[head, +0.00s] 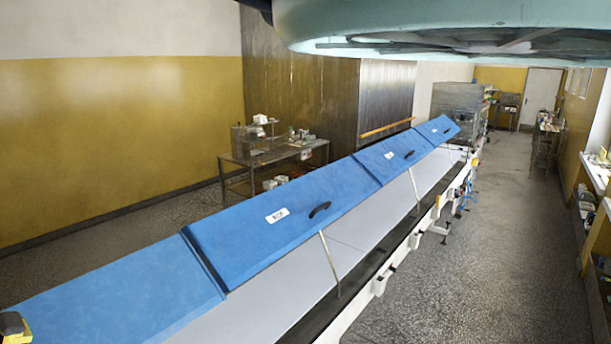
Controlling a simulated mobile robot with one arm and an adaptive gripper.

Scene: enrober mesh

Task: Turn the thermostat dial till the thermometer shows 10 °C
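I cannot make out a thermostat dial or a thermometer in the head view. A long conveyor machine (289,312) runs diagonally from the near left to the far right. Its hinged blue covers (262,238) are propped up by thin metal struts over a pale flat bed. Small fittings, some blue and yellow, sit along its right side (437,212), too small to tell apart. My gripper is not in view.
A metal table with equipment (275,151) stands behind the machine by the steel-clad wall. A floor aisle (490,240) is clear right of the machine. Shelves (588,208) line the right wall. A small yellow and black thing (13,326) shows at lower left, unclear what.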

